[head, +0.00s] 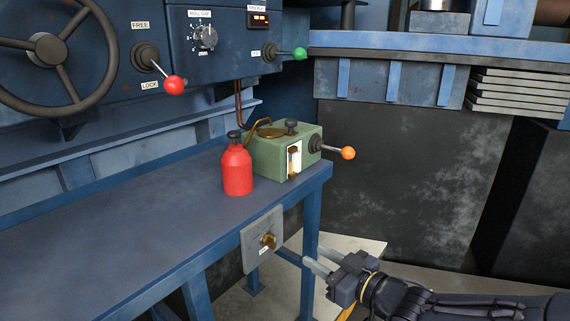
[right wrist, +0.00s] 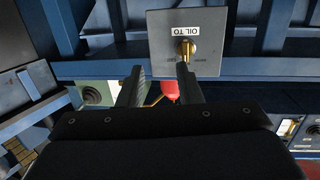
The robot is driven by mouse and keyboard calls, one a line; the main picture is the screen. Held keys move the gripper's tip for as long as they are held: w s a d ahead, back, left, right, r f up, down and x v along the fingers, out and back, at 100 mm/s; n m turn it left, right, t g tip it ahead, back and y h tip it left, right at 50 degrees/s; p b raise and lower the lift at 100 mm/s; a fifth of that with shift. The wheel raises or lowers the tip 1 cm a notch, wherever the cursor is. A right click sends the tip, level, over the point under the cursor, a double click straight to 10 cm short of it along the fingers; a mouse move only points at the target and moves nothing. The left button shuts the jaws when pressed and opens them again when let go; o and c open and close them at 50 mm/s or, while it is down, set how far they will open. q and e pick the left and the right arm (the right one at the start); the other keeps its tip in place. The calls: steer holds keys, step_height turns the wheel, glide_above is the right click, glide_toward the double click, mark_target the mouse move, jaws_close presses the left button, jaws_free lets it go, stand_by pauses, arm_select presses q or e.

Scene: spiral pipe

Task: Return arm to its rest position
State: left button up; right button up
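My right gripper (head: 312,259) is in front of the bench's near corner, to the lower right of the small grey panel (head: 262,238) with a brass knob (head: 268,240). In the head view a gap shows between its fingers and the panel. In the right wrist view its two fingers (right wrist: 160,73) stand apart with nothing between them. There the panel (right wrist: 160,42), labelled "OIL TO", and its brass knob (right wrist: 187,48) lie just beyond the right-hand fingertip. My right arm (head: 480,305) comes in from the lower right. My left gripper is not in view.
On the blue bench (head: 130,245) stand a red bottle (head: 238,170) and a green box (head: 285,150) with an orange-knobbed lever (head: 347,153). A machine with a handwheel (head: 45,50) and red-knobbed lever (head: 173,85) is behind.

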steer(key=s+d+f+m+g+h, duration=0.2)
steer(key=s+d+m+h, duration=0.7)
steer(key=d, duration=0.6)
steer(key=s+a+f+m+g+y, duration=0.1)
steer(key=s+f+g, duration=0.1)
steer(key=s, duration=0.6)
steer(key=s+a+f+g, duration=0.2)
steer(key=s+g, duration=0.1)
steer(key=s, duration=0.5)
step_height(320, 180, up, 18)
steer(key=p, duration=1.7)
steer(key=shift+s+a+f+p, duration=0.15)
steer(key=shift+s+f+p, duration=0.1)
steer(key=shift+s+p, duration=0.1)
steer(key=shift+o, duration=0.2)
